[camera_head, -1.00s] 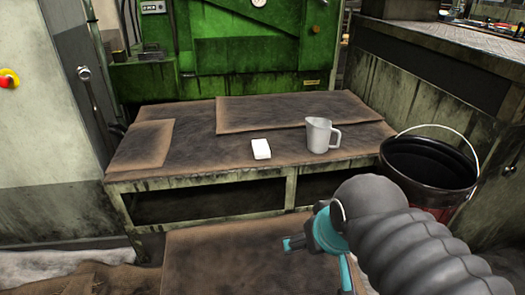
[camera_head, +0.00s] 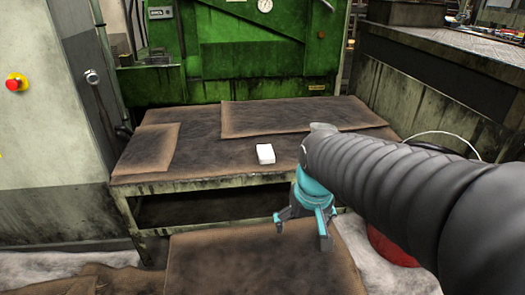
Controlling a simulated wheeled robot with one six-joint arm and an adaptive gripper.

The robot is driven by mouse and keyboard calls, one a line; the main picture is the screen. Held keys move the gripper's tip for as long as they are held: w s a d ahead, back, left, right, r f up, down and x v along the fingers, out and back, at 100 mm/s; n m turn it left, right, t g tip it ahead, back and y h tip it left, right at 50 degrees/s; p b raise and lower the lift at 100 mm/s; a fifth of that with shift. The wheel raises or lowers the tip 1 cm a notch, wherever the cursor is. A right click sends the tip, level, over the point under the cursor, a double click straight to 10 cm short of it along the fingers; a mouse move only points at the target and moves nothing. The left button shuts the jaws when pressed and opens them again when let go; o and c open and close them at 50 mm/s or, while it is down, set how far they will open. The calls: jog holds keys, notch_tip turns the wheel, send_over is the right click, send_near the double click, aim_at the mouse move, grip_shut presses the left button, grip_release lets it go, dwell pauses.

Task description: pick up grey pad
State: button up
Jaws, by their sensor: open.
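The pad (camera_head: 265,154), a small pale, nearly white block, lies on the brown-topped bench near its front edge, in the middle of the head view. Nothing touches it. My gripper (camera_head: 303,231) is teal with dark fingertips. It hangs pointing down, open and empty, and appears lower and to the right of the pad in the picture, in front of the bench. The gap between gripper and pad in depth is hard to judge.
The bench (camera_head: 150,179) has an open shelf below. A grey jug (camera_head: 322,128) stands right of the pad, mostly hidden by my arm. A bucket (camera_head: 388,246) at the right is largely hidden. A green machine (camera_head: 240,85) stands behind.

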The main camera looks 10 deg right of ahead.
jog(key=shift+g, duration=0.4)
jog(key=w+f, duration=0.2)
jog(key=w, duration=1.1)
jog(key=w+f, duration=0.3)
jog(key=w, duration=1)
jog(key=w+f, duration=0.2)
jog(key=w, duration=1.1)
jog(key=shift+w+a+f, duration=0.15)
jog(key=shift+w+a, duration=0.05)
jog(key=shift+w, duration=0.2)
jog(key=w+r, duration=0.2)
jog(key=w, duration=0.2)
jog(key=t, duration=0.1)
send_near(266, 152)
jog(key=x, duration=0.3)
jog(key=shift+w+a+f, duration=0.15)
jog(key=shift+a+f, duration=0.1)
jog(key=shift+d+x, duration=0.15)
jog(key=shift+x, duration=1.35)
jog(key=shift+d+x, duration=0.1)
jog(key=shift+x, duration=1.4)
jog(key=shift+w, duration=0.1)
jog(key=c, duration=1)
